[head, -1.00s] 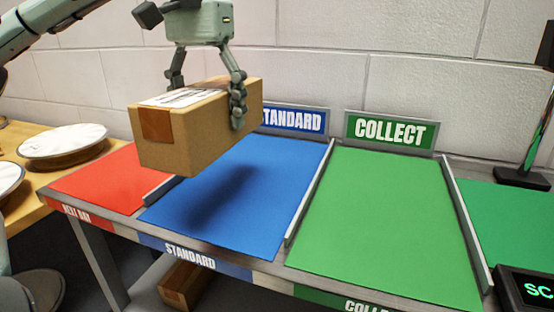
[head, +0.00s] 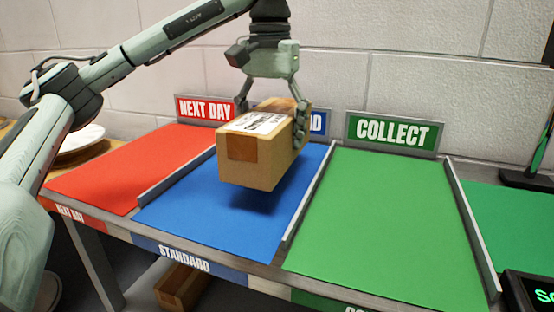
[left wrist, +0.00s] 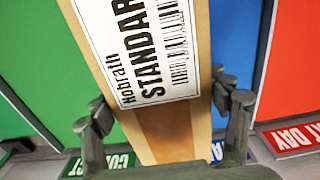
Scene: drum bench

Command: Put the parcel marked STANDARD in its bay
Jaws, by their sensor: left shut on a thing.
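The parcel (head: 250,160) is a brown cardboard box with a white label on top. In the left wrist view the parcel's label (left wrist: 145,50) reads STANDARD. My left gripper (head: 272,115) is shut on the parcel across its sides and holds it above the blue STANDARD bay (head: 205,222). A shadow on the blue mat shows the parcel is off the surface. The gripper's fingers also show in the left wrist view (left wrist: 165,125), one on each side of the box. The parcel partly hides the blue STANDARD sign (head: 318,122). My right gripper is not in view.
The red NEXT DAY bay (head: 125,170) lies to the left and the green COLLECT bay (head: 385,220) to the right. Low metal dividers (head: 310,195) separate the bays. Another box (head: 182,288) sits under the bench. A dark screen (head: 530,290) stands at the right front.

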